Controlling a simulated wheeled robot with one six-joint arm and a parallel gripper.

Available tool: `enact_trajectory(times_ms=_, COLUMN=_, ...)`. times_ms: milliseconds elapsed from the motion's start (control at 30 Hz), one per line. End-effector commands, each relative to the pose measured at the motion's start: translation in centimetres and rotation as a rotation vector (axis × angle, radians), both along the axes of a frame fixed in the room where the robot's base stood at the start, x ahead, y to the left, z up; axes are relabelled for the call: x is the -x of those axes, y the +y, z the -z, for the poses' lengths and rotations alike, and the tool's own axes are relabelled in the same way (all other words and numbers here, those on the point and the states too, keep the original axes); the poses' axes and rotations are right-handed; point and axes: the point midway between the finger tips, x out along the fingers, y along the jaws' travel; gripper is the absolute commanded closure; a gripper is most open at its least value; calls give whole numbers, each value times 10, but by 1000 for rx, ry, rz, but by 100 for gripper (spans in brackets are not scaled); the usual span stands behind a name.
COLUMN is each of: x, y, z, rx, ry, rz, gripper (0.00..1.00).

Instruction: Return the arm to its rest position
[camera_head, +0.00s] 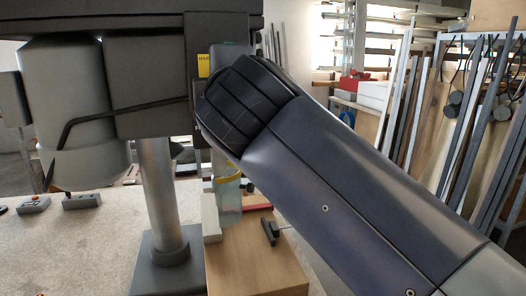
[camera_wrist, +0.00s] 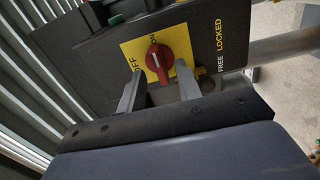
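My gripper (camera_wrist: 161,76) is open in the wrist view, with its two grey fingers apart and nothing between them that I can see held. A red rotary knob (camera_wrist: 160,64) on a yellow plate (camera_wrist: 132,50) lies just ahead of the fingertips. The plate is marked OFF and ON; I cannot tell whether the fingers touch the knob. In the head view my arm (camera_head: 340,190) reaches from the lower right up to the machine. My gripper is hidden there behind the arm's dark rounded joint (camera_head: 247,105).
The grey machine (camera_head: 75,100) stands close to my arm on a round column (camera_head: 160,190). A pale worktop (camera_head: 65,245) holds small control boxes (camera_head: 82,200). A wooden block (camera_head: 255,255) sits below the arm. Long profiles (camera_head: 480,130) lean at the right.

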Motion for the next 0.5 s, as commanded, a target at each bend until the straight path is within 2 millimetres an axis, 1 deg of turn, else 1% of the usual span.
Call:
enact_trajectory(times_ms=33, x=-12, y=2, z=-1, rx=3, ry=2, rz=4, gripper=67)
enact_trajectory(times_ms=100, x=-26, y=5, z=-1, rx=2, ry=3, rz=4, gripper=67)
enact_trajectory(times_ms=167, x=-21, y=5, z=-5, rx=82, ry=-20, rz=0, gripper=67)
enact_trajectory(times_ms=500, x=-20, y=5, z=-5, rx=490, ry=-125, rz=-1, gripper=67)
